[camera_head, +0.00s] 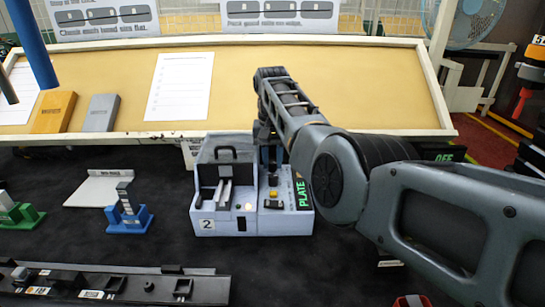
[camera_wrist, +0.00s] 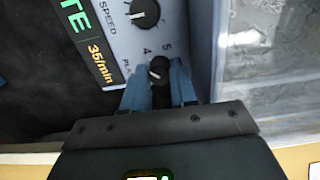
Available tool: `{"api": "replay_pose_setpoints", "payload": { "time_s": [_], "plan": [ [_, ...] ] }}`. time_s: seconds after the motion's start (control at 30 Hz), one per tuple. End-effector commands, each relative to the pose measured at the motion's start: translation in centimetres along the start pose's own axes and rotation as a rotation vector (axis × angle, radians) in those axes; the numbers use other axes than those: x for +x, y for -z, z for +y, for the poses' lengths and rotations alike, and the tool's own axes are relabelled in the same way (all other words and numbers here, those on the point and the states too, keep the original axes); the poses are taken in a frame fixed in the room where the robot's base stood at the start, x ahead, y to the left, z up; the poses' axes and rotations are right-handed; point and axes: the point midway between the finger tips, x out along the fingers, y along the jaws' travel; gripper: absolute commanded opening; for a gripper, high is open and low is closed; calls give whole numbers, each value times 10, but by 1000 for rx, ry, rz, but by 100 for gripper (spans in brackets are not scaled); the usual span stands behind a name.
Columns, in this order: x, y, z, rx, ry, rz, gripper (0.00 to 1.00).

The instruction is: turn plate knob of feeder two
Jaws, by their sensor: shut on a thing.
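Feeder two (camera_head: 219,222), a pale grey-blue unit marked "2", stands on the dark table in the middle of the head view. A green lit PLATE display (camera_head: 302,190) is on its right side. My gripper (camera_head: 270,165) reaches down over the back of its control panel, partly hidden by my arm. In the wrist view my gripper (camera_wrist: 159,82) has its two blue fingers closed around the black plate knob (camera_wrist: 159,67), beside a partly hidden label starting "PLA". The knob's white pointer line shows. The speed knob (camera_wrist: 144,13) is apart from the fingers.
The wrist view shows an orange "35/min" readout (camera_wrist: 100,62) by the panel. A blue stand (camera_head: 129,219) and a white plate (camera_head: 92,190) are left of the feeder. A dark rail (camera_head: 120,285) lies in front. A tan board (camera_head: 240,75) rises behind.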

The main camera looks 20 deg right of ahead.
Motion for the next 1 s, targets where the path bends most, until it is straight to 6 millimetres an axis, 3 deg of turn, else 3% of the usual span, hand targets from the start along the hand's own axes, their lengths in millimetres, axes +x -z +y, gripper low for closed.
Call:
{"api": "replay_pose_setpoints", "payload": {
  "time_s": [0.6, 1.0],
  "plan": [
    [-3, 1, 1, -557, 0, 10, 0],
    [-3, 1, 0, -762, 0, 12, 0]
  ]
}}
